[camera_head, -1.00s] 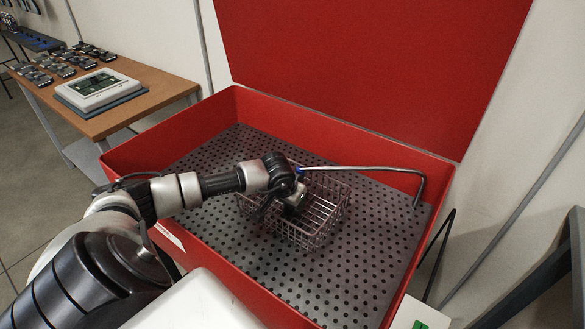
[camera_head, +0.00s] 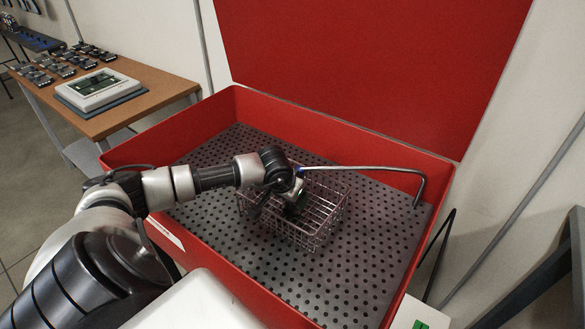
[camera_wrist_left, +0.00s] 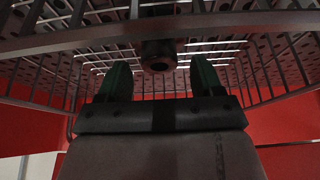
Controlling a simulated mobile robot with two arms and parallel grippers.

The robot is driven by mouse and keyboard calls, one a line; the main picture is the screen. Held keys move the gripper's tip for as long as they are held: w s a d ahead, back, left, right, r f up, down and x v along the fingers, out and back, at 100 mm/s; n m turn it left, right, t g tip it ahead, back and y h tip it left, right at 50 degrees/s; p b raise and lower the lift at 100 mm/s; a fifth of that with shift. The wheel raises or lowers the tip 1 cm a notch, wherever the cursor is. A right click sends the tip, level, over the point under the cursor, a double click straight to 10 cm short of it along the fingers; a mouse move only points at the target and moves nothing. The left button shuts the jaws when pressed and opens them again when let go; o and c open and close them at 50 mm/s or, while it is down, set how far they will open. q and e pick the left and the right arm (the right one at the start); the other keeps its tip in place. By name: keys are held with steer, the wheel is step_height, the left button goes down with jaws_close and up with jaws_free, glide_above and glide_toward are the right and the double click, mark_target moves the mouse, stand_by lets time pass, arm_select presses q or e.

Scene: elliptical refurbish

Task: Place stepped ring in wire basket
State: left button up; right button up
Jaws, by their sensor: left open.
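The wire basket (camera_head: 332,222) stands on the perforated grey floor of the red bin. My left gripper (camera_head: 298,207) points down into the basket. In the left wrist view, its two green fingers (camera_wrist_left: 158,78) are open and spread apart, with the basket wires (camera_wrist_left: 265,65) around and beyond them. A small dark, round, stepped piece, apparently the stepped ring (camera_wrist_left: 158,54), shows between and just beyond the fingertips, apart from both. It seems to be inside the basket. In the head view I cannot make out the ring behind the gripper. My right gripper is not in view.
The red bin (camera_head: 290,125) has high walls and a raised red lid (camera_head: 380,70) behind. A bent metal pipe (camera_head: 385,169) passes close by the gripper above the basket. A wooden table (camera_head: 150,95) with boards and a white device stands at the left.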

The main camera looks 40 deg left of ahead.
arm_select(q)
steer(key=v, duration=0.9)
steer(key=shift+s+r+b, duration=0.2)
steer(key=shift+r+b, duration=0.2)
